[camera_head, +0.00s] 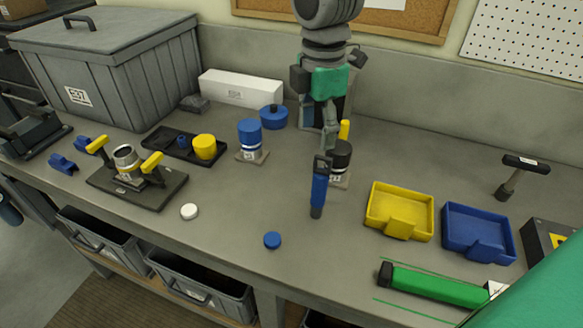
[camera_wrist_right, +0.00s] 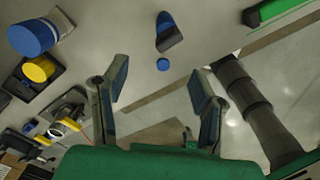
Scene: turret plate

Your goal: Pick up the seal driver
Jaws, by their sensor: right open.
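I take the slim upright blue tool with dark ends (camera_head: 318,190) for the seal driver. It stands on the bench near the middle in the head view, and it shows in the right wrist view (camera_wrist_right: 166,28) at the top. My right gripper (camera_head: 327,140) hangs from above over its upper end in the head view. In the wrist view the two fingers (camera_wrist_right: 160,80) are spread and empty, with the tool beyond the tips. In the head view the fingers overlap, so the exact gap to the tool is unclear. My left gripper is not in view.
A black cylinder (camera_head: 341,152) stands close behind the tool. A blue disc (camera_head: 272,240) lies in front. A yellow tray (camera_head: 376,220) and a blue tray (camera_head: 451,235) are at right. A turret plate (camera_head: 165,190) is at left. A green tube (camera_head: 435,286) lies near the front edge.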

